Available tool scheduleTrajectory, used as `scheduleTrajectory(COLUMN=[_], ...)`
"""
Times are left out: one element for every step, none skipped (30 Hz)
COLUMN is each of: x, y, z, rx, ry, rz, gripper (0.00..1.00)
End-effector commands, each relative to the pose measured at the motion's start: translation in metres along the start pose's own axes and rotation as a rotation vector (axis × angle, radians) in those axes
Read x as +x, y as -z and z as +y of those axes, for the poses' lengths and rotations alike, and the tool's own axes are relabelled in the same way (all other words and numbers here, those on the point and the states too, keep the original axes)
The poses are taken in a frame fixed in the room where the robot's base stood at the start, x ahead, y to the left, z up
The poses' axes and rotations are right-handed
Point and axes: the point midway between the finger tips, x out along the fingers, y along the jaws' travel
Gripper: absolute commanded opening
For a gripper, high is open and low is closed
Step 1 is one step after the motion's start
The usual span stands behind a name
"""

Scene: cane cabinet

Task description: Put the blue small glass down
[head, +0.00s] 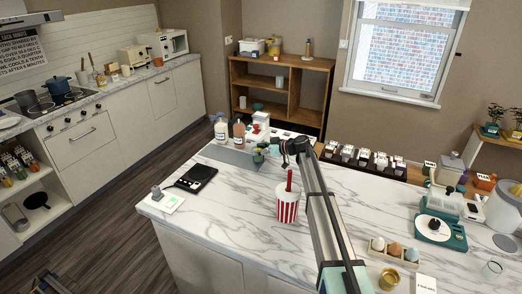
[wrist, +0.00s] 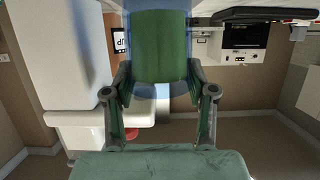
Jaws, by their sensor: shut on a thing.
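The blue small glass (wrist: 160,12) is at the top middle of the wrist view. It looks translucent blue, with a large green area showing in its middle. My gripper (wrist: 160,82) is shut on it, with one finger on each side. In the head view my gripper (head: 286,154) is at the far end of my arm, over the back part of the marble island (head: 230,205). The glass is too small and hidden there to make out clearly, and I cannot tell whether it touches the counter.
A red-and-white striped cup (head: 288,210) stands in front of my gripper. Bottles (head: 239,133) and a small green bowl (head: 258,156) are to its left. A black scale (head: 197,178) lies farther left. An egg tray (head: 394,254) is at the front right. Bare marble lies around the striped cup.

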Motion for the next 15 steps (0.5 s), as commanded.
scheduleTrajectory(x=[0.004,0.006,0.010,0.012,0.015,0.018,0.022,0.024,0.027,0.029,0.031,0.034,0.034,0.034,0.034], y=[0.004,0.005,0.006,0.007,0.008,0.009,0.011,0.011,0.012,0.013,0.014,0.015,0.013,0.011,0.010], z=[0.000,0.001,0.001,0.001,0.001,0.001,0.000,0.000,0.000,0.000,0.000,0.001,0.001,0.000,0.000], rx=[0.000,0.000,0.000,0.000,0.000,0.000,0.000,0.000,0.000,0.000,0.000,0.000,0.001,0.001,0.000], ry=[0.001,0.001,0.000,0.000,0.001,0.001,0.002,0.002,0.002,0.002,0.001,0.001,0.000,0.000,0.000], rz=[0.001,0.001,0.001,0.001,0.001,0.001,0.001,0.001,0.001,0.001,0.001,0.001,0.000,0.000,0.000], gripper=[0.03,0.03,0.03,0.03,0.03,0.03,0.03,0.03,0.03,0.03,0.03,0.03,0.03,0.03,0.03])
